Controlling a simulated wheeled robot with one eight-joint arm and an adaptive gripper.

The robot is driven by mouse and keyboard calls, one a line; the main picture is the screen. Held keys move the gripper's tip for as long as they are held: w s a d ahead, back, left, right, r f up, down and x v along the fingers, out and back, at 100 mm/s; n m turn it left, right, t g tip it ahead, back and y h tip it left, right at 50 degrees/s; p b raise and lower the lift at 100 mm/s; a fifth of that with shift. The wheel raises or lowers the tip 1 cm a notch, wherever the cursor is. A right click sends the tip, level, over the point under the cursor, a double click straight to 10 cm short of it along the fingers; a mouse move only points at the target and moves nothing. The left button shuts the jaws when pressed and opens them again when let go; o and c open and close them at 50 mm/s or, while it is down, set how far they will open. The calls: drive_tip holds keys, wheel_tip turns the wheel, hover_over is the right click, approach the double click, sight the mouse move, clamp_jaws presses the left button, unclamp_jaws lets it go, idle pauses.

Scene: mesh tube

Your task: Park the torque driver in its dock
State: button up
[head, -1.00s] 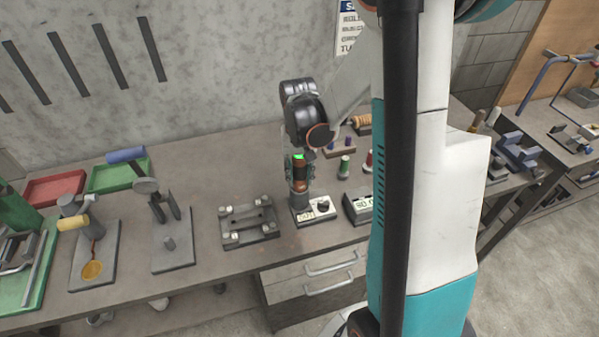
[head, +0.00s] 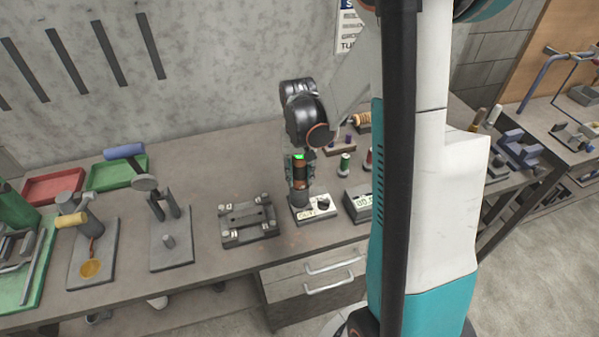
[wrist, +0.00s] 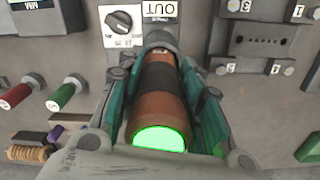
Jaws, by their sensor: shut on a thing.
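The torque driver is an orange-brown and black cylinder with a glowing green end, seen in the head view (head: 299,174) and the wrist view (wrist: 163,95). My gripper (wrist: 160,82) is shut on it, with teal-padded fingers along both sides. The driver stands about upright, green end up. Its lower end meets a grey round holder (head: 299,198) that looks like its dock, beside a white-faced plate with a black knob (wrist: 119,21) and an "OUT" label. The wrist view shows the holder beyond the driver's far end (wrist: 160,40). How deep the driver sits is hidden.
A grey fixture with numbered corners (head: 249,221) stands close left of the holder. A thread-wound tool (wrist: 32,153) lies behind.

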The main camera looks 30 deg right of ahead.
drive_tip(key=shift+f, duration=0.2)
drive_tip(key=o, duration=1.3)
drive_tip(key=shift+o, duration=0.2)
drive_tip(key=shift+r, duration=0.15)
